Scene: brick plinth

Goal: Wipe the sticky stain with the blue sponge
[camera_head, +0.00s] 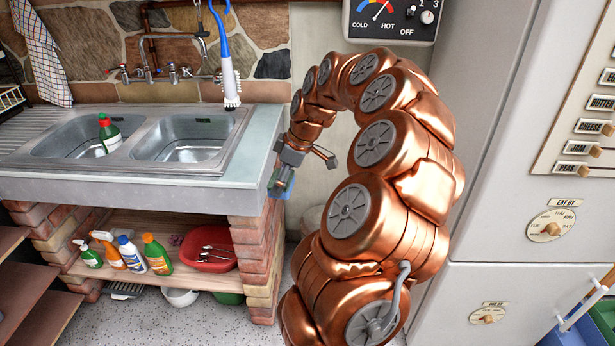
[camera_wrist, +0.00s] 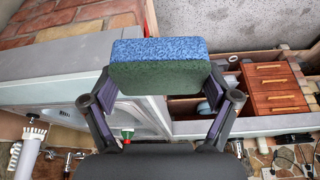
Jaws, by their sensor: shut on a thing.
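My gripper (camera_head: 282,178) is shut on the blue sponge (camera_wrist: 160,50). The sponge has a blue speckled layer and a dark green layer, and it sits between the two fingertips in the wrist view. In the head view the sponge (camera_head: 281,189) shows only as a small blue-green piece below my gripper, beside the right end of the sink counter (camera_head: 262,130). I cannot make out the sticky stain in either view.
A double sink (camera_head: 185,137) with a green bottle (camera_head: 109,135) is at the left. Under it, a wooden shelf (camera_head: 150,284) holds several bottles and a red basin (camera_head: 207,262). A brick plinth (camera_head: 250,255) supports the counter's right end. A fridge (camera_head: 500,220) stands at the right.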

